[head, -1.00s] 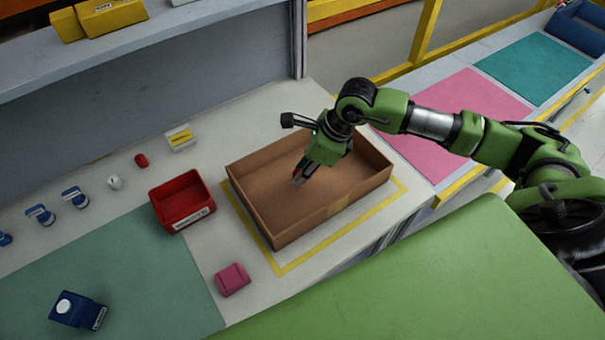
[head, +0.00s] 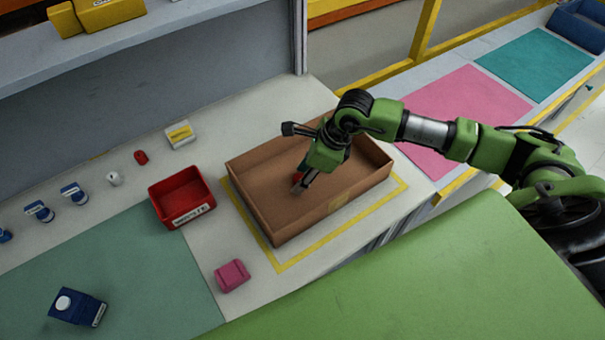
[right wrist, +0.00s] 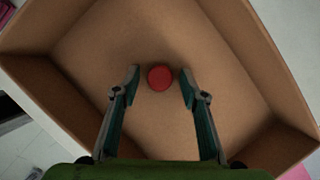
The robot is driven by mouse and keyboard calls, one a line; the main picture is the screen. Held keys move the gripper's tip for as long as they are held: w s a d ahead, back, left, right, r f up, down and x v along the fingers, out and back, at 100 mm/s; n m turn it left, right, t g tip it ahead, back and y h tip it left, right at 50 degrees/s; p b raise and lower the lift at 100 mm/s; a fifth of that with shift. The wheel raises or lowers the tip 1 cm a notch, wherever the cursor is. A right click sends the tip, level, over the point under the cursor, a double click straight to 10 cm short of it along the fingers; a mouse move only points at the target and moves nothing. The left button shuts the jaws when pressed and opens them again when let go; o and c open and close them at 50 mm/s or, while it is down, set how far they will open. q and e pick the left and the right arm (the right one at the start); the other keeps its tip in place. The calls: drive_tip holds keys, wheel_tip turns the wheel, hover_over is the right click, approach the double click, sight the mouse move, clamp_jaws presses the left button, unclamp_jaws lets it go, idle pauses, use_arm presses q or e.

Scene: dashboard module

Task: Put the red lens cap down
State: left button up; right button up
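The red lens cap (right wrist: 160,77) is a small round red disc on the floor of the open cardboard box (head: 262,208) in the right wrist view. My right gripper (right wrist: 160,84) is open, with one finger on each side of the cap and a gap to both fingers. In the head view my right gripper (head: 299,187) reaches down into the box, and a bit of red shows beside its fingers. My left gripper is not in view.
The box stands inside a yellow outline. A red bin (head: 183,200) and a pink block (head: 232,275) are left of it. A dark blue carton (head: 78,308) lies on the green mat (head: 150,270). Several small parts line the back of the bench.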

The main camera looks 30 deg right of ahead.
drive_tip(key=shift+r+p, duration=0.55)
drive_tip(key=shift+p, duration=0.05)
drive_tip(key=b+v, duration=0.2)
drive_tip(key=v, duration=0.9)
drive_tip(key=shift+d+r+b, duration=0.15)
drive_tip(key=shift+r+b, duration=0.2)
drive_tip(key=shift+s, duration=0.1)
